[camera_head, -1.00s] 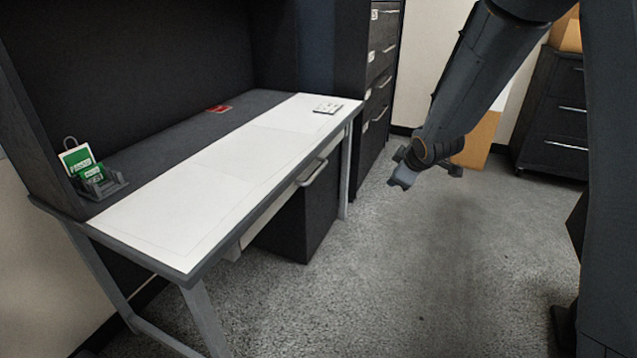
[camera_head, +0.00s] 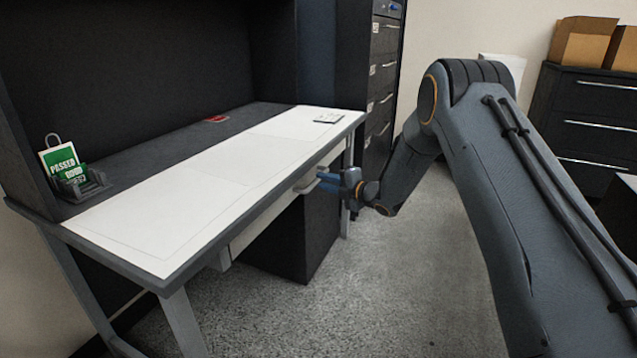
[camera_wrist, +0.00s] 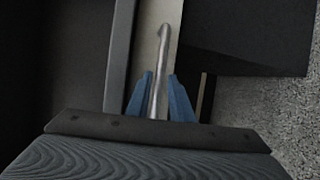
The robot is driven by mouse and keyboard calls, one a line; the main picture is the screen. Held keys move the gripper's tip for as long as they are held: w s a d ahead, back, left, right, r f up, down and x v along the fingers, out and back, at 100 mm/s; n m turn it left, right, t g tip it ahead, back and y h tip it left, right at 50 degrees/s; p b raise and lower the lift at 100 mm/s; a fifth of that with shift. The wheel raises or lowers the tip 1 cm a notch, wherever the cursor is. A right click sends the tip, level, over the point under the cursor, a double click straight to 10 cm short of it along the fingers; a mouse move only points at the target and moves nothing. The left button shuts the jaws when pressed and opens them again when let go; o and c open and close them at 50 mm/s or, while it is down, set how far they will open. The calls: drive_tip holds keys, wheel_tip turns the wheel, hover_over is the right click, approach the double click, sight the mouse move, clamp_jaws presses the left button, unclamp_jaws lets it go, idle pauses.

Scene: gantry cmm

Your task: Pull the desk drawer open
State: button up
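The desk drawer (camera_head: 262,228) is a pale front under the white-topped desk (camera_head: 200,192), and it looks closed. Its metal bar handle (camera_head: 308,185) sticks out near the drawer's right part. My gripper (camera_head: 330,181) is at the handle, reaching in from the right. In the wrist view the silver handle (camera_wrist: 159,75) runs between the two blue fingers of my gripper (camera_wrist: 160,100). The fingers stand on either side of the bar with small gaps visible, so they look open around it. The handle's near end is hidden by the gripper body.
A dark cabinet (camera_head: 308,235) stands under the desk below the drawer. A tall filing cabinet (camera_head: 383,75) is behind the desk's right end. A green sign (camera_head: 62,160) in a holder and a red item (camera_head: 215,119) sit on the desk. Grey floor (camera_head: 430,270) is clear in front.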

sight(320, 180)
drive_tip(key=shift+x, duration=1.8)
clamp_jaws()
